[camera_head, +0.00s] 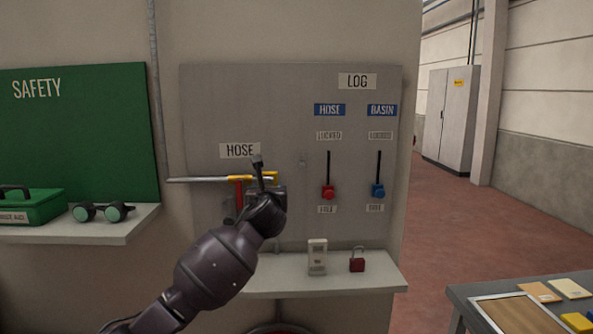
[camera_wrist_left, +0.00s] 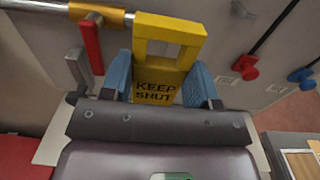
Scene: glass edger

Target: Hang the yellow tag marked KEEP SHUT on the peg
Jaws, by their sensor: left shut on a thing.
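The yellow tag marked KEEP SHUT (camera_wrist_left: 157,90) is between the two blue fingers of my left gripper (camera_wrist_left: 163,84) in the left wrist view. The gripper is shut on its lower plate. The tag's open square loop (camera_wrist_left: 190,40) points up and away from the fingers. In the head view my left gripper (camera_head: 262,178) is in front of the grey board, below the HOSE label, and mostly hides the tag. A small grey fitting (camera_head: 302,160) on the board, right of the gripper, may be the peg. My right gripper is not in view.
A pipe (camera_head: 205,180) with a yellow fitting and a red lever (camera_wrist_left: 92,48) is close left of the tag. Red (camera_head: 328,192) and blue (camera_head: 377,190) slide handles are to the right. A shelf (camera_head: 375,284) below holds a white box (camera_head: 317,257) and red padlock (camera_head: 357,265).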

